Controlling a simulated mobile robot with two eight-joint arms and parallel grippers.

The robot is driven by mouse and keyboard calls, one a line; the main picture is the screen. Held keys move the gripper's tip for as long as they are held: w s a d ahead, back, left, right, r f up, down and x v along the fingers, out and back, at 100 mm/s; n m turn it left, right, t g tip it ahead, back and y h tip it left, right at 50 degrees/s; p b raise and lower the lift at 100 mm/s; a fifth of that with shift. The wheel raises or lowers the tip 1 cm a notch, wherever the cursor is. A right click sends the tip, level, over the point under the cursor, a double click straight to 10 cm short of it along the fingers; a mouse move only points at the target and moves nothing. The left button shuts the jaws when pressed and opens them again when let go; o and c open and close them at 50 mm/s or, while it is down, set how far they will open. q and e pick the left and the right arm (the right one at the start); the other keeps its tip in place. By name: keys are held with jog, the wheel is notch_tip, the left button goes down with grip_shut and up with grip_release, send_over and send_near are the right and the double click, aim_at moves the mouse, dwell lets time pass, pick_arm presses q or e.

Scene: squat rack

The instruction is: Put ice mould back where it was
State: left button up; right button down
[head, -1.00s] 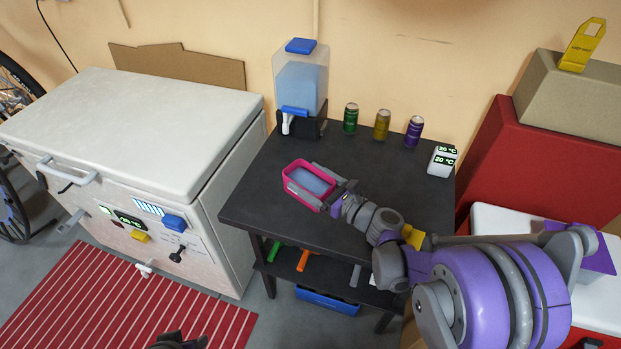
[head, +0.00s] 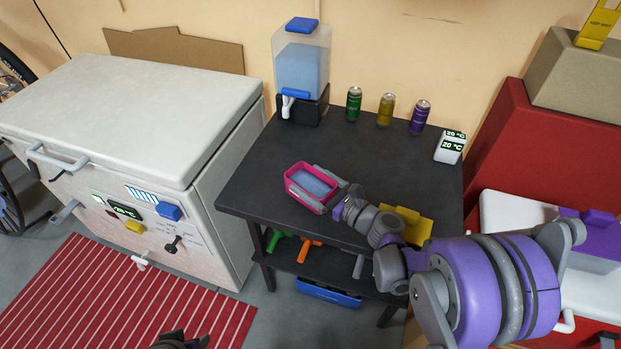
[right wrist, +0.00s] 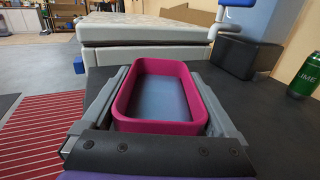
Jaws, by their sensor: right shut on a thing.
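The ice mould is a pink, open rectangular tray (head: 291,185) with a blue-grey interior. It is over the left-middle part of the dark table (head: 265,180). My right gripper (head: 318,186) is shut on it, with one finger along each long side. In the right wrist view the mould (right wrist: 160,127) sits level between the two grey fingers (right wrist: 160,100). I cannot tell whether its underside touches the table. Only a dark piece, probably of my left gripper (head: 180,341), shows at the bottom edge of the head view; its jaws are hidden.
A white chest freezer (head: 130,110) with a closed lid stands left of the table. A water dispenser (head: 302,70), several cans (head: 354,104) and a temperature display (head: 450,147) line the table's back. A yellow object (head: 418,228) lies beside my right arm.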

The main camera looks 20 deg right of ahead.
aim_at(330, 198)
jog(key=shift+f+b, duration=0.45)
jog(key=shift+f, duration=0.15)
dwell(0.4)
grip_release()
jog(key=v, duration=1)
jog(key=shift+s+d, duration=0.2)
jog(key=shift+s, duration=0.15)
